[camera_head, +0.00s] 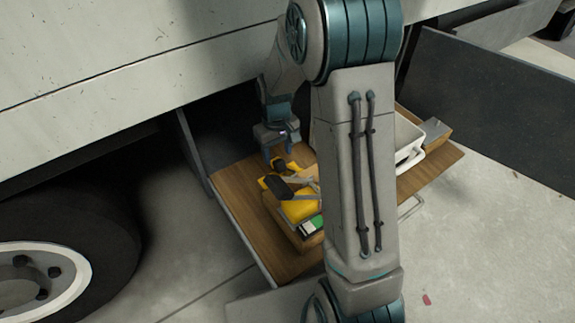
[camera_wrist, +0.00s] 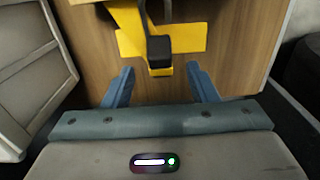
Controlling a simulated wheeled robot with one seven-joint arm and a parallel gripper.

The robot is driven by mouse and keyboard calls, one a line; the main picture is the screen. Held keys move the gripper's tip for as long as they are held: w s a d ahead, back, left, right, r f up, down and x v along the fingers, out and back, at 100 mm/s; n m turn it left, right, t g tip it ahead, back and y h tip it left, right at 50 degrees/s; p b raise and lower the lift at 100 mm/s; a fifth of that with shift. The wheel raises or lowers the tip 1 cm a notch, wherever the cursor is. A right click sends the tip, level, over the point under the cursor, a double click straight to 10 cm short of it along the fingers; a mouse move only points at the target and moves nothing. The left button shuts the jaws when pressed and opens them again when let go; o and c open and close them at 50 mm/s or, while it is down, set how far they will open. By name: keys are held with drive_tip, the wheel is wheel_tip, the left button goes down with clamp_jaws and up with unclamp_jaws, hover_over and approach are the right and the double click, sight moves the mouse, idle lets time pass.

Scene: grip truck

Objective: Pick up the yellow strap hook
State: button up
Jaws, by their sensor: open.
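A yellow item with a black part, which looks like the yellow strap hook (camera_wrist: 187,38), lies on a wooden surface in the upper middle of the wrist view. In the head view its yellow edge (camera_head: 265,182) shows below my gripper, beside other yellow and black items, so its outline is hard to separate. My gripper (camera_head: 279,153) hangs over the far left part of the wooden tray. In the wrist view the two blue fingers of my gripper (camera_wrist: 160,70) are spread apart and empty. The item's near yellow end lies between their lines, apparently below the fingertips.
The wooden tray (camera_head: 240,205) sits in an open truck compartment. A yellow-and-black tool (camera_head: 301,208) lies near the hook. A white case (camera_head: 409,153) stands to the right, partly behind my arm. The truck's side panel (camera_head: 110,65) overhangs close to my gripper.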

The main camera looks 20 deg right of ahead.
sight(279, 161)
wheel_tip(279, 161, down, 6)
drive_tip(key=b, duration=0.3)
drive_tip(key=shift+s+d, duration=0.1)
drive_tip(key=shift+s, duration=0.05)
clamp_jaws()
drive_tip(key=shift+r, duration=0.2)
